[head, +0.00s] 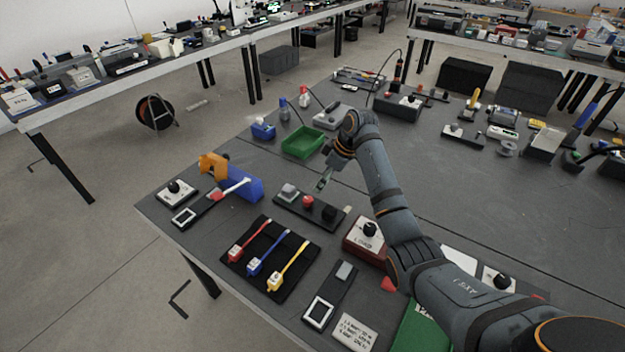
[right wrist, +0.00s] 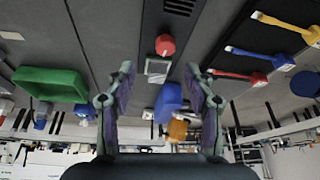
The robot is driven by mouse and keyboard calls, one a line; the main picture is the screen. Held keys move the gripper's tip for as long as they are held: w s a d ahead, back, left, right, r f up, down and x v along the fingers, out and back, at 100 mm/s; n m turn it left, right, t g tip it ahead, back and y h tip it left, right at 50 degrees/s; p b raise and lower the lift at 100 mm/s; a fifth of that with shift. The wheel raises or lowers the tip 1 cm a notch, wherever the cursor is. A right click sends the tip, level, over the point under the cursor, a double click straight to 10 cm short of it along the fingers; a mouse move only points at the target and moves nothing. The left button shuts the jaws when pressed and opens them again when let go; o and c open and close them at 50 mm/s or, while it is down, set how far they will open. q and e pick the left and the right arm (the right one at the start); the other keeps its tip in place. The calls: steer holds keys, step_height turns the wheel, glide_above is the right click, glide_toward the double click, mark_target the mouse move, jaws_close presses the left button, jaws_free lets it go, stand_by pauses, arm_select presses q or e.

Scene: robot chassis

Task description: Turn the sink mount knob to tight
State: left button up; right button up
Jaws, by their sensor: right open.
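A dark red box (head: 362,250) with a pale top and a black knob (head: 369,229) stands on the grey table beside my right forearm. Small lettering is on its top, too small to read surely. I cannot tell whether this is the sink mount knob; a white plate with a black knob (head: 174,186) is at the table's left edge, and another black knob (head: 502,281) is at the lower right. My right gripper (head: 324,181) is above the table behind the strip of buttons, away from these knobs. In the right wrist view its fingers (right wrist: 162,92) are apart and empty. My left gripper is not seen.
A strip with a red button (head: 308,201) lies near my right gripper; the red button also shows in the wrist view (right wrist: 165,45). A green tray (head: 303,142) and a blue block (head: 243,184) stand close by. Red, blue and yellow-handled tools lie on a black mat (head: 306,279).

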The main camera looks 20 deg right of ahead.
mark_target(309, 199)
steer(key=x, duration=0.6)
steer(key=shift+s+a, duration=0.2)
steer(key=shift+a, duration=0.25)
steer(key=shift+x, duration=1.2)
steer(key=shift+a+f, duration=0.15)
steer(key=shift+f, duration=0.2)
steer(key=shift+c, duration=0.6)
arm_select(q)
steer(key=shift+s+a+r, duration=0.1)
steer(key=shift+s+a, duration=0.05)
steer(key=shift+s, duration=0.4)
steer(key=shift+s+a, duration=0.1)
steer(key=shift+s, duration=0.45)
arm_select(e)
jaws_close()
